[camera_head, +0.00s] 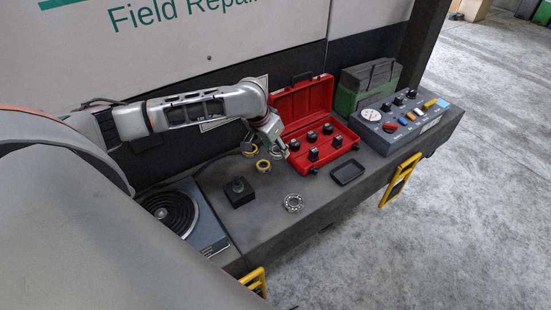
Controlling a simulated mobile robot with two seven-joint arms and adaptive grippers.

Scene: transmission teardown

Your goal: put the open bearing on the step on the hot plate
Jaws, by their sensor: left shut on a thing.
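An open bearing (293,203), a silver ring with its balls showing, lies flat near the front edge of the bench. The hot plate (209,232) is at the left, a blue-grey box with a dark ringed round top (170,211); nothing is seen on the visible part of that top. My left gripper (284,153) is beside the left front corner of the red case, behind and apart from the open bearing. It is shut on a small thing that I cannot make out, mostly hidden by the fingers. My right gripper is out of view.
The open red case (349,145) holds several dark sockets. Yellow-rimmed rings (263,165) lie left of my gripper. A black tray (347,172) and control box (402,122) are right.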

